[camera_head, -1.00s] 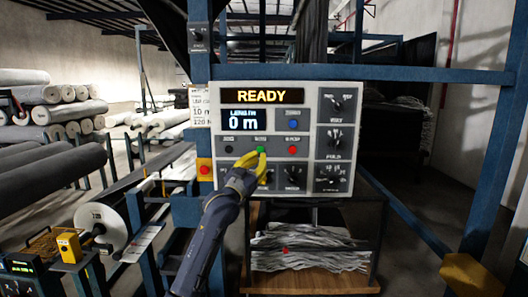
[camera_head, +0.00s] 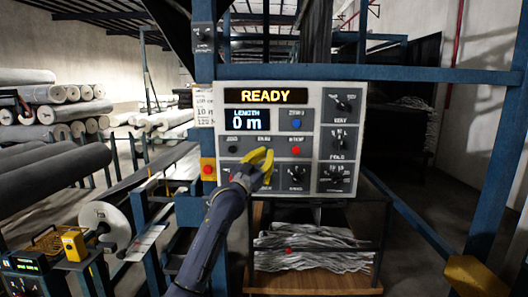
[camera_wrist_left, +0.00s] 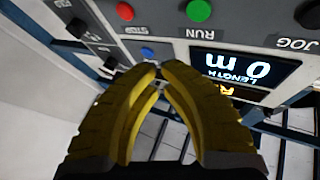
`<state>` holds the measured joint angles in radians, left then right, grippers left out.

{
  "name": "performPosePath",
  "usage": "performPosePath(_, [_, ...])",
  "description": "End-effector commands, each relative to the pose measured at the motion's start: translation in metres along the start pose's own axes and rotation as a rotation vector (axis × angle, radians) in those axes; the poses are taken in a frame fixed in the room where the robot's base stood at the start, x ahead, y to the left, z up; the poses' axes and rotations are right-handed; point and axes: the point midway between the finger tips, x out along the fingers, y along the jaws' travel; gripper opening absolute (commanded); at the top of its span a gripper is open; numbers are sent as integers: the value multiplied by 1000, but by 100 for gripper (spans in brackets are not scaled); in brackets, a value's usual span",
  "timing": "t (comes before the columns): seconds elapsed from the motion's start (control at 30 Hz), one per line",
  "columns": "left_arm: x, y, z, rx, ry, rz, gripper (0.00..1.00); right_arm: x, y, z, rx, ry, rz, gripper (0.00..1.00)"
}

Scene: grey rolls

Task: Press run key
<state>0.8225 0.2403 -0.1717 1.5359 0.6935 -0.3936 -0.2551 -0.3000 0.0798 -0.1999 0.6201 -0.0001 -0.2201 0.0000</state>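The control panel (camera_head: 317,130) faces me, its display (camera_head: 266,96) reading READY and its length screen (camera_head: 247,120) reading 0 m. The green RUN button shows in the left wrist view (camera_wrist_left: 199,10), beyond the fingertips and apart from them in the picture; in the head view my gripper hides it. My left gripper (camera_head: 268,153) is in front of the panel at the RUN position. In the left wrist view its yellow fingers (camera_wrist_left: 158,70) come together at the tips and hold nothing. Whether they touch the panel, I cannot tell. My right gripper is not in view.
A red STOP button (camera_head: 295,151) and a blue button (camera_head: 296,123) are to the right of RUN, a dark JOG button (camera_head: 233,150) to the left. Knobs line the panel's right side and bottom. A red button on a yellow box (camera_head: 208,170) is left of the panel.

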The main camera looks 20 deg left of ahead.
Motion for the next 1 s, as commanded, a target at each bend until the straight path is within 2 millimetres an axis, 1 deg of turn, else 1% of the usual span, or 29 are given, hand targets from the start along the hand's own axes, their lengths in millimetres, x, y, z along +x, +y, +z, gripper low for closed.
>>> performPosePath(0.2, [22,-12,11,1,-1,1,0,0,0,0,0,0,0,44])
performPosePath(0.33, [32,-20,17,1,-1,-3,0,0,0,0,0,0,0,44])
performPosePath(0.5, [44,-23,22,1,0,1,0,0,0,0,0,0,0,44])
performPosePath(0.7, [51,-28,27,1,-1,0,0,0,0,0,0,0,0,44])
performPosePath(1.0, [53,-30,28,0,0,-2,0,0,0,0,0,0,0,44])
